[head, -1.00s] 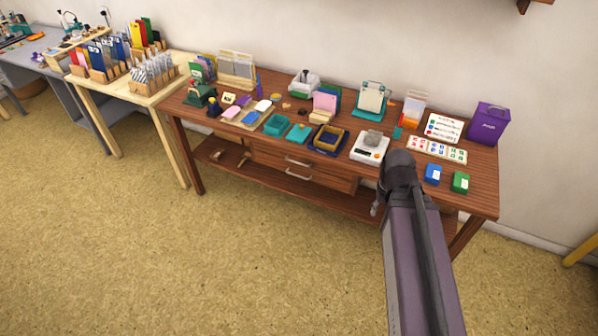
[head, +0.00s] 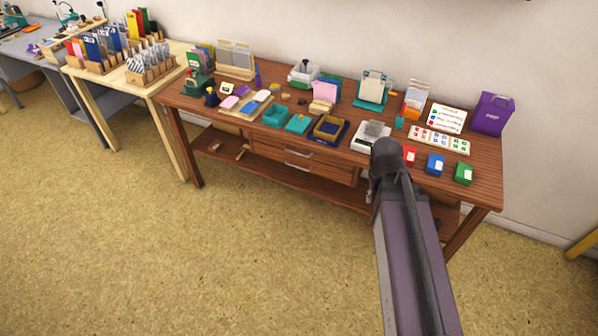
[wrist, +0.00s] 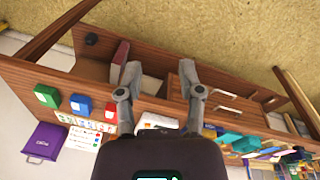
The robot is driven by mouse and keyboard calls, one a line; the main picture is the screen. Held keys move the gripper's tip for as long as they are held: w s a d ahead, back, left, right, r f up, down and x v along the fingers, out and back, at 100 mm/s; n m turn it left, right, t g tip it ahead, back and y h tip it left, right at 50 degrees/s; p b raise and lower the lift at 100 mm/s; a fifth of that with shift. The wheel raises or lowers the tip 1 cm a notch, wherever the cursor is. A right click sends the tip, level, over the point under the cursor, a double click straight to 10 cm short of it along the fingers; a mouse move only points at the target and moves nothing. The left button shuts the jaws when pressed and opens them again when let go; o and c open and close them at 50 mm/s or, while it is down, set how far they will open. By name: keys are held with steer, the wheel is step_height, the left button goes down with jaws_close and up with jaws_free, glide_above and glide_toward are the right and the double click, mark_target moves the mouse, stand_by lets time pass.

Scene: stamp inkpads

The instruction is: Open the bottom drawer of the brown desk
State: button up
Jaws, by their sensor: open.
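The brown desk (head: 475,186) stands against the wall in the head view. Two drawers are stacked under its top, both looking shut. The bottom drawer's handle (head: 298,167) sits below the top drawer's handle (head: 298,153). In the wrist view, which is upside down, the bottom drawer's handle (wrist: 222,92) shows above the top one (wrist: 228,110), right of my gripper. My gripper (wrist: 159,76) is open, with nothing between its fingers, and apart from the handles. In the head view my arm mostly hides it, right of the drawers.
Inkpads, trays and a white scale (head: 368,137) cover the desk top. A purple box (head: 493,114) stands at its right end. A low shelf (head: 330,195) runs under the drawers. A light wooden table (head: 130,88) adjoins on the left. The floor in front is clear.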

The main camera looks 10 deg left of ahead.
steer(key=w+a+f+n+t+h+b, duration=0.3)
steer(key=w+a+f+b, duration=0.2)
steer(key=w+f+b, duration=0.55)
steer(key=w+a+f+n+t+h+b, duration=0.25)
steer(key=w+a+f+b, duration=0.4)
steer(key=b, duration=0.65)
steer(key=w+a+f+n+t+b, duration=0.4)
steer(key=a+f+b, duration=0.2)
steer(key=a+b, duration=0.3)
steer(key=w+a+f+n+t+b, duration=0.4)
steer(key=w+a+f+b, duration=0.1)
steer(key=a+b, duration=0.4)
steer(key=shift+w+a+f+t+y+b, duration=0.2)
steer(key=shift+a+f+t+y+b, duration=0.2)
steer(key=shift+a, duration=0.55)
steer(key=shift+w+d, duration=0.1)
steer(key=shift+w, duration=0.05)
steer(key=b+x, duration=0.2)
steer(key=x, duration=1.1)
steer(key=shift+w+f+b, duration=0.1)
steer(key=shift+w+b, duration=0.15)
steer(key=shift+b, duration=0.15)
jaws_close()
